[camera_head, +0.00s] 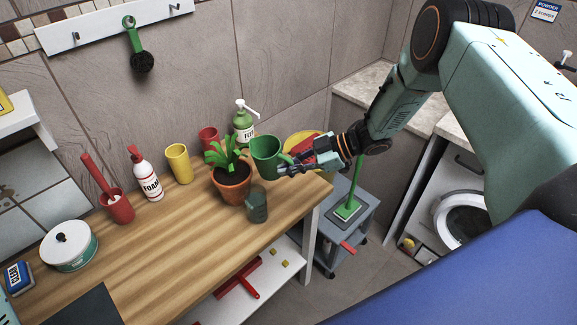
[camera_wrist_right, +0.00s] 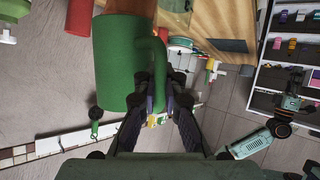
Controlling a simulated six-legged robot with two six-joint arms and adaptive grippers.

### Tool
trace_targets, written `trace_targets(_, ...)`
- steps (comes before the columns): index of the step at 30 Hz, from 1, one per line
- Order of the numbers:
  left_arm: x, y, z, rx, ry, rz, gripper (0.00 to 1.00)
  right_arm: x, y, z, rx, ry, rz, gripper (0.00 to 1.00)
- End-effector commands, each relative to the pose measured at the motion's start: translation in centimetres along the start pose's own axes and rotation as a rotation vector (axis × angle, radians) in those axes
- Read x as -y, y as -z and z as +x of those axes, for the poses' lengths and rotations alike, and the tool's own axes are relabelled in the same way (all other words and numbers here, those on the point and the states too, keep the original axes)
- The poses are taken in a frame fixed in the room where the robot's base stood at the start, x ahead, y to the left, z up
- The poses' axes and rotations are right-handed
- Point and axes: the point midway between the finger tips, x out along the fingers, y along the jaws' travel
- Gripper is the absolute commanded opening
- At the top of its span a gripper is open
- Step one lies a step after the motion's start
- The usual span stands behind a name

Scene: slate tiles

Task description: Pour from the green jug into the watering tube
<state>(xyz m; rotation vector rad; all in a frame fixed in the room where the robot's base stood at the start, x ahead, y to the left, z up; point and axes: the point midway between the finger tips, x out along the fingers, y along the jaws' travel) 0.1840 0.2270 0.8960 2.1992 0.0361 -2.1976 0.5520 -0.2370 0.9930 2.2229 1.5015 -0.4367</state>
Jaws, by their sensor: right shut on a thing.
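The green jug (camera_head: 266,158) is in the air over the right part of the wooden table, close to upright. My right gripper (camera_head: 285,171) is shut on its handle, at the jug's right side. In the right wrist view the jug (camera_wrist_right: 119,60) fills the upper left, with the handle between my right fingers (camera_wrist_right: 160,100). A dark green see-through cup-like vessel (camera_head: 257,207), which may be the watering tube, stands on the table below the jug, beside the potted plant (camera_head: 232,186). My left arm shows small in the right wrist view; its jaws are not clear.
A foam bottle (camera_head: 145,174) and a red holder (camera_head: 118,207) are farther left. A grey trolley (camera_head: 359,222) stands right of the table. The table's front middle is clear.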

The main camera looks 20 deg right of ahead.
Motion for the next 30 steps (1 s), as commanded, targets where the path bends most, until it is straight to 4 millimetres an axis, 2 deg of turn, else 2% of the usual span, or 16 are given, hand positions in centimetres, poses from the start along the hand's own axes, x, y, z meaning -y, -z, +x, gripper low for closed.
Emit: trace_targets(30, 0.0, 0.0, 0.5, 0.000, 0.000, 0.000, 0.00, 0.0, -1.5, 0.6, 0.074, -0.037, -0.092, 0.00)
